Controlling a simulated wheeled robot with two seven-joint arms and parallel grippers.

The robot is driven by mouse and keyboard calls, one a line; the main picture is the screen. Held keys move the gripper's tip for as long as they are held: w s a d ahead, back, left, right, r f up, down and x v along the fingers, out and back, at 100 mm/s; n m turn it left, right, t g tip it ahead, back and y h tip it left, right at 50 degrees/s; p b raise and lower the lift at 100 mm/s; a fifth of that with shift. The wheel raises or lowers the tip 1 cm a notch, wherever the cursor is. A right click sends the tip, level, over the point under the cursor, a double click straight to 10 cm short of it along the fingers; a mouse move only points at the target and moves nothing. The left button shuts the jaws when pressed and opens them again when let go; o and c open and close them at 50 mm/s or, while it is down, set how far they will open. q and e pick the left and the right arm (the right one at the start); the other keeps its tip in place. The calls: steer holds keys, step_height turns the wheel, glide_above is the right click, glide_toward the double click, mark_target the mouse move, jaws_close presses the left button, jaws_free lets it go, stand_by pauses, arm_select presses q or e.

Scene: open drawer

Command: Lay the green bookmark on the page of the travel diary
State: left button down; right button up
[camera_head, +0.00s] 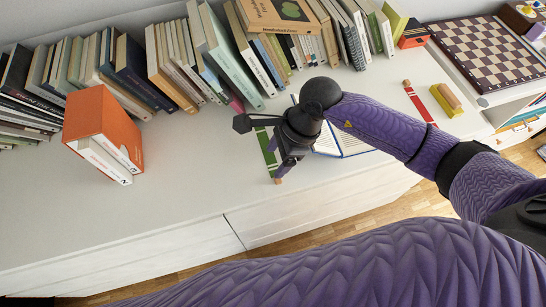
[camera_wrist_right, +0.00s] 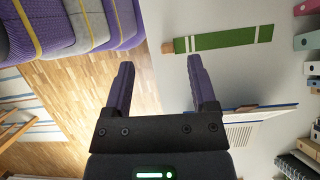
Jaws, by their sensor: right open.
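The green bookmark (camera_head: 266,146) lies flat on the white top, left of the travel diary, partly hidden behind my right gripper in the head view. In the right wrist view the green bookmark (camera_wrist_right: 228,39) shows whole, with white stripes and a tan end. The travel diary (camera_head: 352,143) lies open with blue cover edges; my arm hides much of it. Part of the diary (camera_wrist_right: 240,131) also shows in the wrist view. My right gripper (camera_head: 284,172) is open and empty above the bookmark's tan end; its fingers (camera_wrist_right: 160,65) are apart. My left gripper is not in view.
A red bookmark (camera_head: 420,103) lies right of the diary. A row of books lines the back. The front left top is clear.

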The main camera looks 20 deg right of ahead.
steer(key=shift+n+h, duration=0.4)
steer(key=shift+h, duration=0.3)
steer(key=f+b, duration=0.1)
steer(key=f, duration=0.2)
steer(key=f+b, duration=0.1)
steer(key=f, duration=0.3)
steer(key=d+f+b, duration=0.1)
steer(key=f, duration=0.2)
steer(key=shift+w+f, duration=0.15)
steer(key=shift+f, duration=0.25)
steer(key=shift+a, duration=0.1)
jaws_close()
